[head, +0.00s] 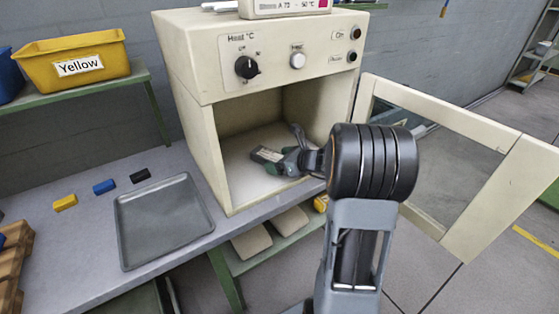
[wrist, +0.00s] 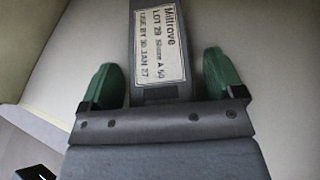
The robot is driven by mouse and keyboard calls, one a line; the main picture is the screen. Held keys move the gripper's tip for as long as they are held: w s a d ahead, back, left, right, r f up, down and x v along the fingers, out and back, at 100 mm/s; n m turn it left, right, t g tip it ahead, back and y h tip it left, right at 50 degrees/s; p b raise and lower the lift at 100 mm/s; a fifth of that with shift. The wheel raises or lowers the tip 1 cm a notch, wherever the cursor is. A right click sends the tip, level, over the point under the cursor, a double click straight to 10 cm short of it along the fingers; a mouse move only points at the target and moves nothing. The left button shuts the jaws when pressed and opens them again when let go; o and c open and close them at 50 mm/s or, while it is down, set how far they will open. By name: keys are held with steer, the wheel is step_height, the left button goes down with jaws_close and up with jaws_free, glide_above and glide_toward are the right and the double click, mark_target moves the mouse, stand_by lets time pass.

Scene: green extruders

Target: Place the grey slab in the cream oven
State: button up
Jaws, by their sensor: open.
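The cream oven (head: 205,130) stands on the bench with its door (head: 455,120) swung open to the right. The grey slab (head: 266,154) lies on the oven's floor inside the chamber. In the wrist view the slab (wrist: 158,12) carries a white printed label and lies between the two green fingers. My gripper (head: 283,160) reaches into the oven at the slab's near end. In the wrist view my gripper (wrist: 165,82) is open, with a gap on each side of the slab. The slab's far end is out of the wrist view.
An empty grey tray (head: 165,220) lies on the bench left of the oven. A yellow bin (head: 70,62) sits on a shelf at left. The oven walls and open door border my arm.

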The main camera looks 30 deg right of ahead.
steer(key=shift+r, duration=0.2)
steer(key=shift+s+d+r, duration=0.1)
steer(key=shift+s+r, duration=0.05)
steer(key=p+v, duration=0.2)
steer(key=v, duration=0.8)
steer(key=shift+s+d+r, duration=0.1)
steer(key=shift+s+d, duration=0.1)
steer(key=shift+s, duration=0.1)
steer(key=s+a+n+g+h, duration=0.3)
steer(key=s+a+n, duration=0.3)
steer(key=n, duration=0.9)
steer(key=s+a+f+n+g+h, duration=0.1)
steer(key=s+a+n+g+h, duration=0.2)
steer(key=a+n, duration=0.8)
steer(key=s+n+g, duration=0.2)
steer(key=s+n, duration=0.1)
steer(key=n, duration=0.1)
steer(key=shift+s+a+f+g, duration=0.2)
steer(key=shift+s+f+g, duration=0.05)
steer(key=shift+s+g, duration=0.15)
